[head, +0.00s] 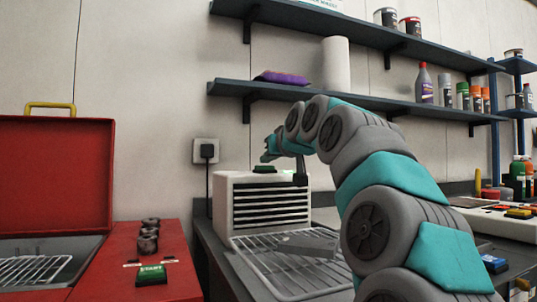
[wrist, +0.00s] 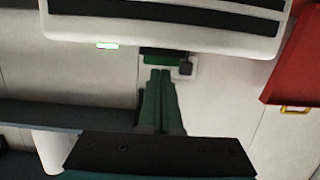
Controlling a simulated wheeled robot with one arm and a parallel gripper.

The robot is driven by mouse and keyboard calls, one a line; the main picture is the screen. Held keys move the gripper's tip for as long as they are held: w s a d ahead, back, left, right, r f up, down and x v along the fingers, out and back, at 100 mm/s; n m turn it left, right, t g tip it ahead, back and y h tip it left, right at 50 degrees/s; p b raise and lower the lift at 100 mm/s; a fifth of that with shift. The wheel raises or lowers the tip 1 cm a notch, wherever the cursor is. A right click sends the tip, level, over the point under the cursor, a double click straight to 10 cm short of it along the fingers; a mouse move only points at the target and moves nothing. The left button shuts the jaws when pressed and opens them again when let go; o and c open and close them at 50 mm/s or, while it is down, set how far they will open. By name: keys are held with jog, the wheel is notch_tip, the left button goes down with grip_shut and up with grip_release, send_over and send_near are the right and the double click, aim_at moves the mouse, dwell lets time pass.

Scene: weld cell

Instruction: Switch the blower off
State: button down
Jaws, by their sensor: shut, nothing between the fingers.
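The blower (head: 236,208) is a white box with dark slats, standing at the back of the bench. A green button (head: 264,170) sits on its top, and it also shows in the wrist view (wrist: 163,58). A small lamp glows bright green (wrist: 108,45) on the blower beside the button in the wrist view. My gripper (head: 267,157) is shut and empty, its green fingers just above the button in the head view. In the wrist view the closed fingertips (wrist: 160,72) point at the button; whether they touch it I cannot tell.
A wall socket (head: 206,151) with a plug and black cord is behind the blower. A metal grille (head: 290,262) lies in front of it. A red cabinet (head: 185,245) with a green START button stands at left. Shelves (head: 330,90) with bottles and cans hang above.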

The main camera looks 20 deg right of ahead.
jog(key=shift+f, duration=0.15)
jog(key=shift+f+b, duration=0.55)
jog(key=shift+f, duration=0.5)
notch_tip(320, 180, up, 5)
jog(key=p, duration=0.3)
jog(key=shift+s, duration=0.1)
jog(key=v, duration=1)
jog(key=shift+b, duration=0.35)
jog(key=shift+s, duration=0.1)
